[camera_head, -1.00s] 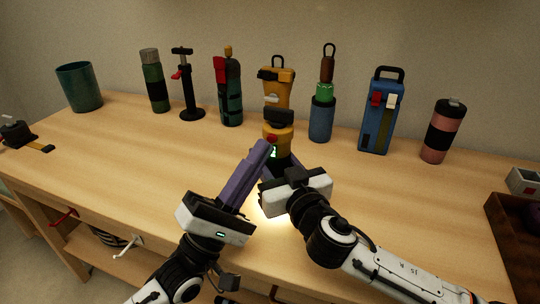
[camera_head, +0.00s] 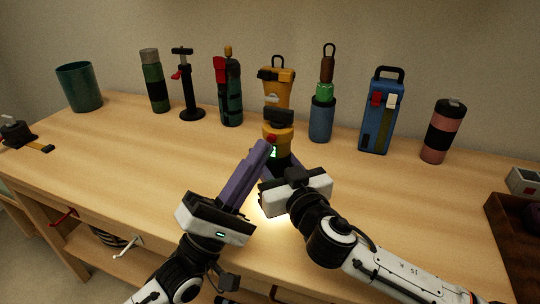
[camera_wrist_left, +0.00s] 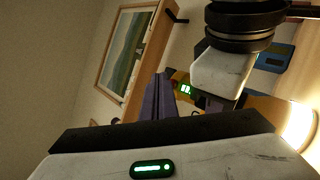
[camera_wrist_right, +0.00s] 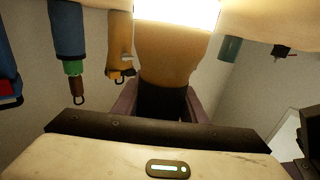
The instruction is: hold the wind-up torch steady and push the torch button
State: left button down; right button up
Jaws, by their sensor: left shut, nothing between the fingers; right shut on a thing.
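The wind-up torch (camera_head: 284,138) is yellow with a black band and a black top, and stands upright above the table. My right gripper (camera_head: 279,166) is shut around its dark lower part. The right wrist view shows the yellow torch body (camera_wrist_right: 175,55) between the purple fingers, with a bright white glow at its far end. The red torch button (camera_head: 271,139) faces my left gripper (camera_head: 264,146), which is shut and empty. Its fingertips are close beside the button; I cannot tell whether they touch it. A small green display (camera_wrist_left: 184,88) shows in the left wrist view.
Behind the torch stand a yellow lantern-like item (camera_head: 278,88), a green-and-blue bottle (camera_head: 321,117), a blue case (camera_head: 380,118) and a pink flask (camera_head: 443,132). A teal cup (camera_head: 79,88) is far left. A brown tray (camera_head: 507,235) is at right. The left tabletop is mostly clear.

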pick_arm(q)
jog(key=shift+w, duration=0.15)
dwell(0.5)
jog(key=shift+w+d, duration=0.15)
jog(key=shift+w, duration=0.15)
jog(key=shift+w, duration=0.2)
dwell(0.5)
jog(key=shift+s+a, duration=0.2)
jog(key=shift+s, duration=0.45)
jog(key=s, duration=0.2)
jog(key=s+a, duration=0.2)
jog(key=s, duration=0.1)
jog(key=shift+s, duration=0.3)
